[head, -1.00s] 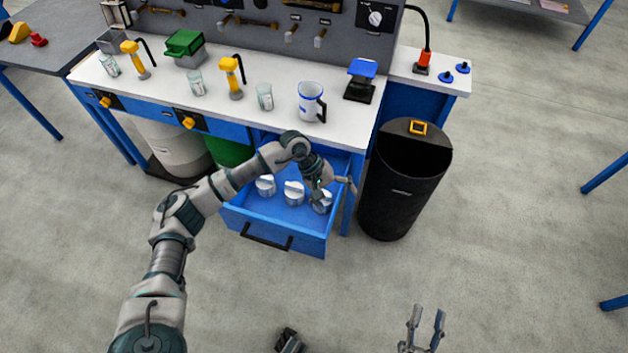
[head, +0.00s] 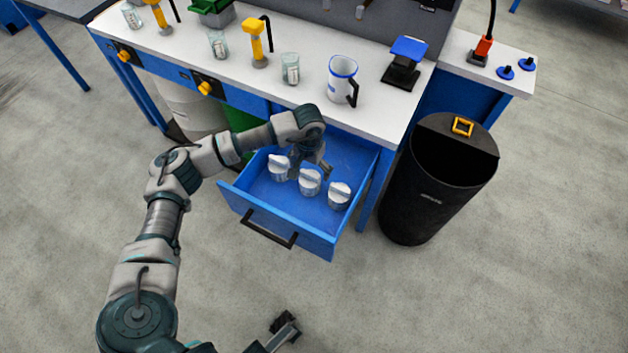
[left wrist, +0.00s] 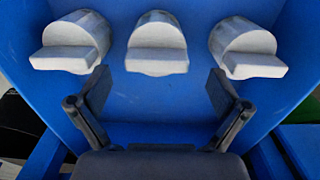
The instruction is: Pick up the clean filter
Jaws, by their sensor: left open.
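Three look-alike white filters with raised grip bars lie in the open blue drawer (head: 352,158): a left one (head: 279,167), a middle one (head: 310,181) and a right one (head: 340,194). My left gripper (head: 311,172) is over the drawer, just behind the middle filter, fingers pointing down. The left wrist view shows the filters in a row: left (left wrist: 70,45), middle (left wrist: 156,45), right (left wrist: 245,48). There my left gripper (left wrist: 160,84) is open and empty, its fingertips spread either side of the middle filter and apart from it.
The white worktop above the drawer holds a mug (head: 342,79), glass jars (head: 290,69) and a yellow tool (head: 256,45). A black bin (head: 425,205) stands right of the drawer.

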